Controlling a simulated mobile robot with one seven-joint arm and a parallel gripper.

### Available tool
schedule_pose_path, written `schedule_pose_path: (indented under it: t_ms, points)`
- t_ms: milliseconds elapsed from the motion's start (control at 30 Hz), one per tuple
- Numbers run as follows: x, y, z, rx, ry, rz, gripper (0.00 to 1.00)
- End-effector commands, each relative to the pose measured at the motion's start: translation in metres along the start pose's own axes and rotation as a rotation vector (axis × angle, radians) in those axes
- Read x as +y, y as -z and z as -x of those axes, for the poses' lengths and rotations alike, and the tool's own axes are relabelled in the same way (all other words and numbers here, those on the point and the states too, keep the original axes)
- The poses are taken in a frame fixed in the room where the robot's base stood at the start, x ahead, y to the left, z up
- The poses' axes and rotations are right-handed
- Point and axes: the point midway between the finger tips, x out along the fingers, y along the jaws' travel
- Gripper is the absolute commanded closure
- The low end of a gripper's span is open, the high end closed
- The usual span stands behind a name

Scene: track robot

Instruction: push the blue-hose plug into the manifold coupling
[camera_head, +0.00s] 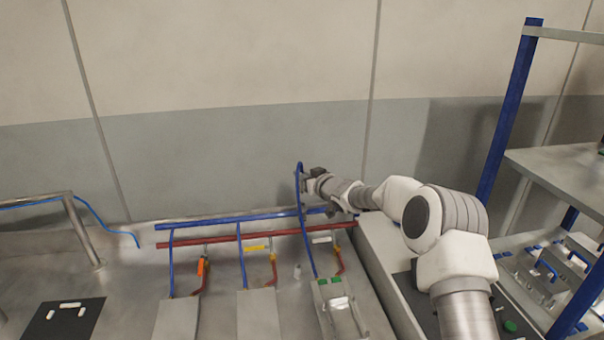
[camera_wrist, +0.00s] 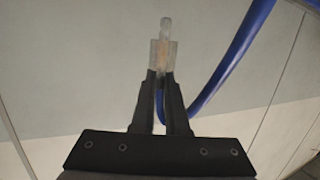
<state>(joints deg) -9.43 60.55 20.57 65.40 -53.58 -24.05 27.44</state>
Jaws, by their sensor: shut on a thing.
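My gripper (camera_head: 304,182) is raised in front of the wall, above the pipe rack. In the wrist view, my gripper (camera_wrist: 161,78) is shut on the blue-hose plug (camera_wrist: 164,50), a pale, clear piece with a narrow tip pointing away from the fingers. The blue hose (camera_wrist: 236,62) curves up past the right of the fingers. In the head view, the blue hose (camera_head: 308,243) runs from a metal block with green fittings up to my gripper. The blue manifold pipe (camera_head: 215,222) lies behind and below. I cannot make out the coupling; the plug is in free air.
A red pipe (camera_head: 205,242) runs in front of the blue one, with orange and yellow valve handles below. Metal blocks stand on the bench. A black mat (camera_head: 62,325) with white pieces lies at left. A blue-post shelf (camera_head: 508,115) stands at right.

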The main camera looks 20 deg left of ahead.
Motion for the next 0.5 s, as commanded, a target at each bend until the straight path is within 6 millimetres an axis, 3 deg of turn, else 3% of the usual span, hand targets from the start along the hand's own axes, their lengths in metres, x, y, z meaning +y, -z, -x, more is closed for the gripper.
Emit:
schedule_pose_path:
  t_ms: [200,500]
  points:
    - [0.000,-0.023,-0.005,0.001,0.000,0.000,1.00]
    - [0.000,-0.029,-0.006,0.001,0.000,0.001,1.00]
